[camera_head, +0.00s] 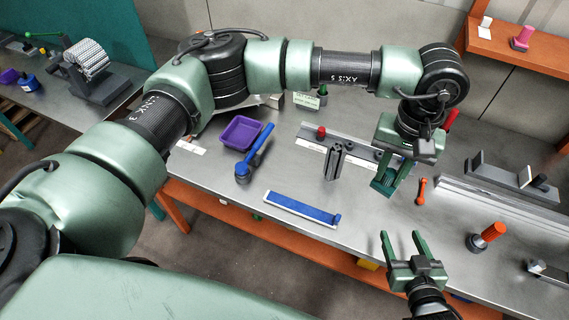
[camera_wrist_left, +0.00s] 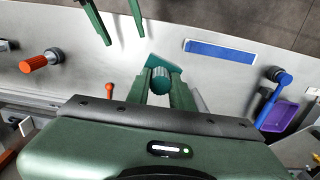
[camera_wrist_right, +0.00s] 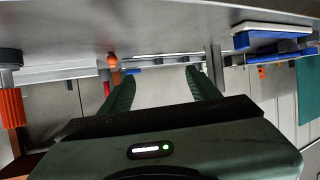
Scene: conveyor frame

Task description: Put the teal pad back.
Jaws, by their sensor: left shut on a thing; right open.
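The teal pad shows in the left wrist view as a flat teal plate with a ribbed round grip (camera_wrist_left: 160,80). My left gripper (camera_head: 386,184) is shut on it, with one finger on each side of the grip. It holds the pad over the steel bench, near the small orange tool; I cannot tell whether the pad touches the bench. In the head view the pad is mostly hidden by the fingers. My right gripper (camera_head: 402,243) is open and empty at the bench's front edge; its spread fingers also show in the right wrist view (camera_wrist_right: 160,85).
The bench (camera_head: 370,225) carries a blue strip (camera_head: 300,207), a purple tray (camera_head: 238,132), a blue-handled tool (camera_head: 258,148), a dark upright profile (camera_head: 335,162) and a small orange tool (camera_head: 421,190). Metal rails (camera_head: 500,202) and an orange-handled tool (camera_head: 491,233) stand right. The front middle is clear.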

